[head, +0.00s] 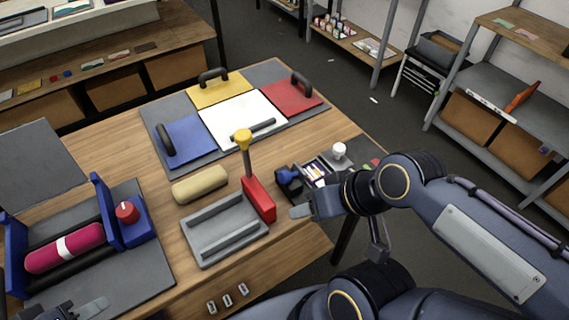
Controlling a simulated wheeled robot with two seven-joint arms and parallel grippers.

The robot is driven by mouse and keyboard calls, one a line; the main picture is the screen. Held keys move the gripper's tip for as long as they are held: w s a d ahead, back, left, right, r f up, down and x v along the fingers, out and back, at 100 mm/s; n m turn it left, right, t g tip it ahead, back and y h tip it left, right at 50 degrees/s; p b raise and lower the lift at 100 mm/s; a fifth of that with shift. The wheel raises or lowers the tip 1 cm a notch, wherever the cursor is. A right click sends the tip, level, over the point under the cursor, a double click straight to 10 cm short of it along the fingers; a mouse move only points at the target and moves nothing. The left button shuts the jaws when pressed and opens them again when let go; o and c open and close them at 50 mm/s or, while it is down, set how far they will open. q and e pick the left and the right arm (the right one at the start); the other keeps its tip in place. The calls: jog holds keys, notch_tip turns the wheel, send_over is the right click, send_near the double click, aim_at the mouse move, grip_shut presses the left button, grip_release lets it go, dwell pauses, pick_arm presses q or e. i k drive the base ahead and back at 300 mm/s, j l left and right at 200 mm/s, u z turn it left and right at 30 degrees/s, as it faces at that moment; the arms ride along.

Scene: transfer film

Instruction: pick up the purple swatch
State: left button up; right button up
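I cannot pick out the purple swatch for certain. A dark tray (331,174) on the table's right side holds small white, orange and purplish pieces, too small to tell apart. My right gripper (302,209) is above the table's right part, just in front of this tray and right of the grey fixture. Its finger gap is not clear and I see nothing held in it. My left gripper (84,309) is only partly in view at the bottom left edge, over the dark mat; its opening is not clear.
Blue, yellow, white and red panels lie on a grey mat (270,73) at the back. A grey fixture (225,232) with a red block, a beige roll (200,185) and a blue stand with a pink roll (65,248) occupy the front. Shelves (495,150) stand right.

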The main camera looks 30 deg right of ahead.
aim_at(315, 173)
jog(key=k+l+z, duration=0.15)
jog(key=l+z, duration=0.15)
jog(key=z, duration=0.15)
jog(key=l+z, duration=0.4)
jog(key=k+j, duration=0.05)
